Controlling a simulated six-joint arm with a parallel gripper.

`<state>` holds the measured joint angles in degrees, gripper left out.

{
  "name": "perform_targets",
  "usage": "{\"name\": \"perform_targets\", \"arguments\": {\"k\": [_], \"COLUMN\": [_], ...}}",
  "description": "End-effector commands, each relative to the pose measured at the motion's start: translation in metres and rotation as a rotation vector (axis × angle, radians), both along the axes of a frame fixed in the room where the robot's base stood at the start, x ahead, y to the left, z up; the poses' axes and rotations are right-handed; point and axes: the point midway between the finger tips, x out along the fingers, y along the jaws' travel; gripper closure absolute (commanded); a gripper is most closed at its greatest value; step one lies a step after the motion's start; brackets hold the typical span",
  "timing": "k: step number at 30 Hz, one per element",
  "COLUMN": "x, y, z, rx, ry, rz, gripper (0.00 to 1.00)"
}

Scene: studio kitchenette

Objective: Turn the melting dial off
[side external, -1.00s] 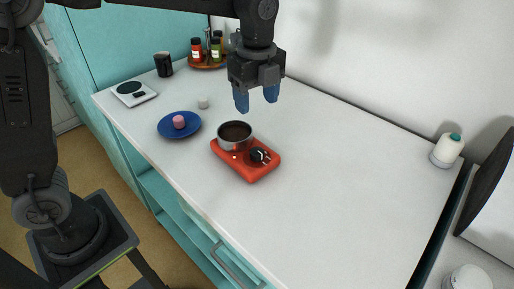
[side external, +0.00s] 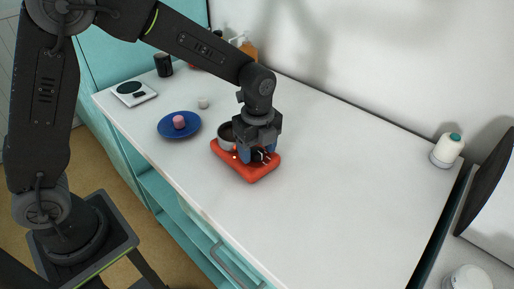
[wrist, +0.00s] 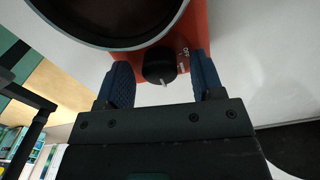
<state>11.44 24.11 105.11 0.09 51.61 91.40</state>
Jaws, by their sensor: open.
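The red melting unit (side external: 254,175) sits on the white counter with a metal pot (side external: 225,131) on its far-left part. The pot holds something dark, seen in the wrist view (wrist: 110,15). The black dial (wrist: 159,64) is on the red top beside the pot, with a light pointer mark and white lettering, including "OFF", to its right. My gripper (wrist: 160,82) is open and low over the unit, one blue finger on each side of the dial. A small gap shows on both sides. In the side view my gripper (side external: 259,157) partly hides the dial and pot.
A blue plate (side external: 168,131) with a pink piece (side external: 179,122) lies left of the unit, with a small white cup (side external: 203,102) near it. A white scale (side external: 132,93) and a black mug (side external: 163,65) stand farther back.

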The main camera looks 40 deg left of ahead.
Motion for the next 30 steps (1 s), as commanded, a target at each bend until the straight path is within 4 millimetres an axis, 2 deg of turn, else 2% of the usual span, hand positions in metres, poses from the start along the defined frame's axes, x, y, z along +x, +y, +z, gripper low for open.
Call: {"name": "perform_targets", "arguments": {"k": [9, 24, 30], "x": [-0.0002, -0.0002, -0.0001], "y": [0.0001, 0.0001, 0.0000], "z": [-0.0024, -0.0020, -0.0019], "rx": [0.000, 0.000, 0.000], "ry": [0.001, 0.001, 0.001], "rz": [0.000, 0.000, 0.011], "gripper": [0.40, 0.88, 0.88]}}
